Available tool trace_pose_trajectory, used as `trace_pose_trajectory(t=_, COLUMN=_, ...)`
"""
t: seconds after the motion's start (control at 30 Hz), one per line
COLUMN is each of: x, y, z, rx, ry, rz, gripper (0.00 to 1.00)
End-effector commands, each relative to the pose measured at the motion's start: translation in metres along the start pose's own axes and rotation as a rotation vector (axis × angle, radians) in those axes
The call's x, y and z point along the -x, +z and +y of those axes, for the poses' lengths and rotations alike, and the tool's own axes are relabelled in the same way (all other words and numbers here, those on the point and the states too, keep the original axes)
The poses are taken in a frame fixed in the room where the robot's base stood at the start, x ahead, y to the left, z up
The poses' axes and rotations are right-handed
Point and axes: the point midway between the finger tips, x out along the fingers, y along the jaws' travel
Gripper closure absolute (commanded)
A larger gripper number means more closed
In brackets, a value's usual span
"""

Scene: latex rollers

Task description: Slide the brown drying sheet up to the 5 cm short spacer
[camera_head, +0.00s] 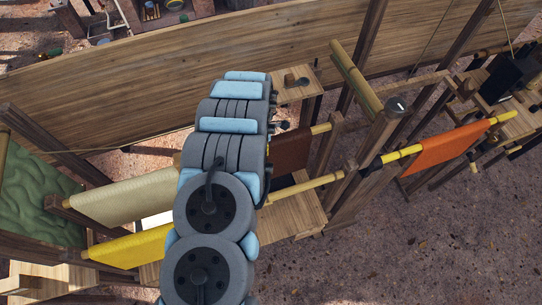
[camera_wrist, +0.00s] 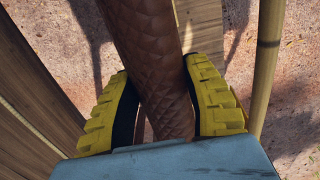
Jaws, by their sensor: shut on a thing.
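The brown drying sheet (camera_head: 291,152) hangs over a bamboo pole, partly hidden behind my arm in the head view. In the wrist view the brown quilted sheet (camera_wrist: 148,45) runs from the top edge down between the yellow ridged fingers. My gripper (camera_wrist: 158,88) is shut on the sheet, with one finger on each side. In the head view my arm hides the gripper. I cannot make out the 5 cm short spacer for sure in either view.
A cream sheet (camera_head: 128,195) and a yellow sheet (camera_head: 130,246) hang left of my arm. An orange sheet (camera_head: 445,148) hangs at the right. Wooden posts, including one with a round cap (camera_head: 396,105), stand near the brown sheet. A bamboo pole (camera_wrist: 268,60) runs right of my gripper.

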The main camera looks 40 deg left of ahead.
Motion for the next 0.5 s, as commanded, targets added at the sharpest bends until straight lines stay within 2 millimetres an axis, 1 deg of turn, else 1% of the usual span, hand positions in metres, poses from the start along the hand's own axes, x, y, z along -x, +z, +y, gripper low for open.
trace_pose_trajectory(t=0.5, x=0.001, y=-0.012, z=0.0, rx=-0.001, ry=0.0, rz=0.0, gripper=0.91)
